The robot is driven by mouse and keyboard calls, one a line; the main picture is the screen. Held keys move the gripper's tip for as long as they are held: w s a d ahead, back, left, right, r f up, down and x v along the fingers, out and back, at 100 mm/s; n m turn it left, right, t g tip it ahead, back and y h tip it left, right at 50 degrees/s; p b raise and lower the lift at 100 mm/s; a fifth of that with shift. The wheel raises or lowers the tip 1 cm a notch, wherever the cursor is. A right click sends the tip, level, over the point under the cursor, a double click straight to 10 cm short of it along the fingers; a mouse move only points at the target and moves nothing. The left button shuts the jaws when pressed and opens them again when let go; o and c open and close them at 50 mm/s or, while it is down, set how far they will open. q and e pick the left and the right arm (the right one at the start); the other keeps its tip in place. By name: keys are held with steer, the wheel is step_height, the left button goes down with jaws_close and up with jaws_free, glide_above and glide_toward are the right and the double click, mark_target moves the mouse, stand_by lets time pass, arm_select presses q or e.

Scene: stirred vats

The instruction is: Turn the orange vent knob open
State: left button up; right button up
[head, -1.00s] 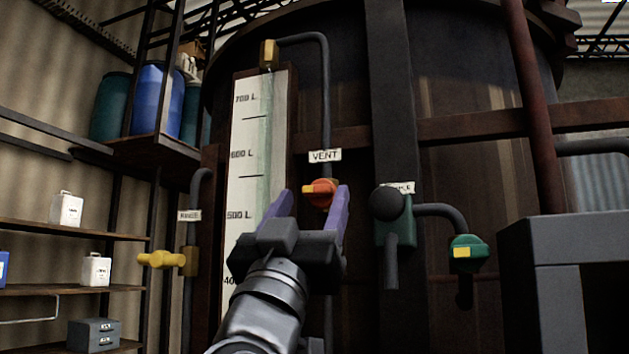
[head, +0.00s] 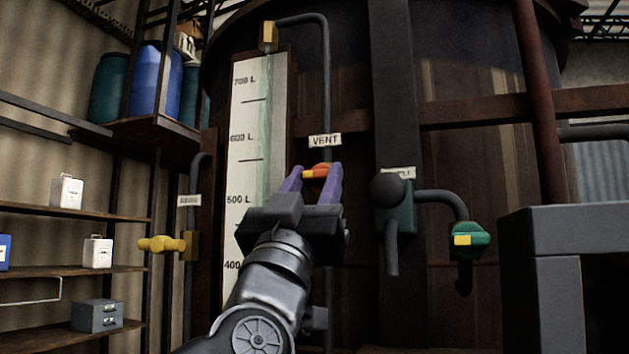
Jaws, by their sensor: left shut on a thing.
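The orange vent knob (head: 319,170), with a yellow mark on its front, sits on the vertical pipe just below the white VENT label (head: 325,140). The yellow mark lies roughly level. My left gripper (head: 314,174) reaches up from below, and its two purple fingers are shut on the knob, one on each side. The fingers hide the knob's left and right edges. My right gripper is not in view.
A sight gauge (head: 243,165) with litre marks stands left of the knob. A yellow valve handle (head: 162,244) is at lower left. A green valve (head: 393,208) with a black ball and a green knob (head: 470,240) are to the right. A grey cabinet (head: 560,240) stands at far right.

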arm_select(q)
jaws_close()
steer(key=n, duration=0.1)
steer(key=n+y+p, duration=0.1)
steer(key=y, duration=0.1)
steer(key=shift+d+r+n+t, duration=0.2)
steer(key=shift+r+n+t, duration=0.05)
steer(key=shift+n+t, duration=0.15)
steer(key=n+y+p, duration=0.1)
steer(key=n+y, duration=0.1)
steer(key=shift+y, duration=0.3)
steer(key=n+y+p, duration=0.1)
steer(key=n+y, duration=0.3)
steer(key=shift+s, duration=0.1)
steer(key=shift+f+n+y, duration=0.1)
steer(key=shift+n+y, duration=0.3)
steer(key=shift+n, duration=0.1)
steer(key=o, duration=0.9)
jaws_free()
steer(key=shift+f, duration=0.1)
steer(key=shift+o, duration=0.2)
